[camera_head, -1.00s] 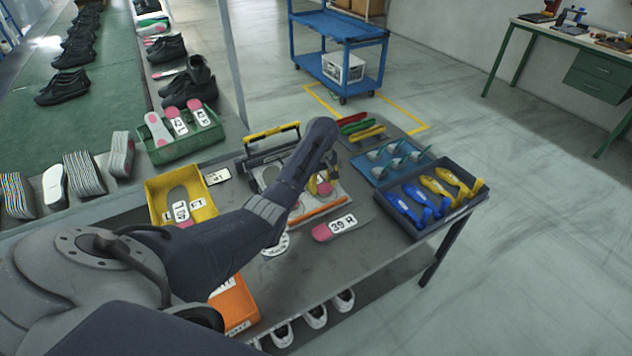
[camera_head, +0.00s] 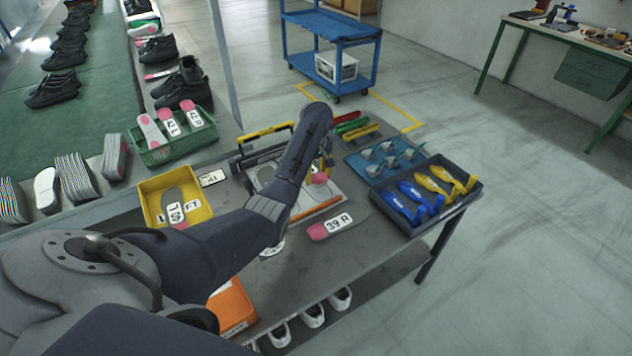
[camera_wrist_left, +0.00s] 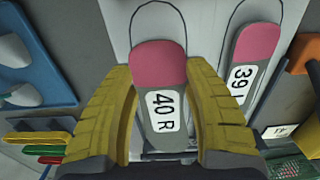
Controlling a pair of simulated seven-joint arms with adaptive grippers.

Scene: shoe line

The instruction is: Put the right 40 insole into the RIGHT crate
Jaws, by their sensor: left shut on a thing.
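The 40 R insole (camera_wrist_left: 162,100), grey with a pink end and a white label, is between the yellow fingers of my left gripper (camera_wrist_left: 160,72), which is shut on it. In the head view only its pink end (camera_head: 320,179) shows beside my left gripper (camera_head: 327,163); my arm hides the rest. Whether it is clear of the board under it, I cannot tell. An orange crate (camera_head: 232,304) stands at the table's near edge, partly behind my arm, its label unreadable. A yellow crate (camera_head: 205,212) labelled LEFT stands at the left. My right gripper is out of view.
A 39 insole (camera_wrist_left: 256,45) lies on the white outlined board; a 39 R insole (camera_head: 328,228) lies on the table. A dark tray (camera_head: 452,207) with blue and yellow tools is at the right. A green crate (camera_head: 180,150) holds several insoles.

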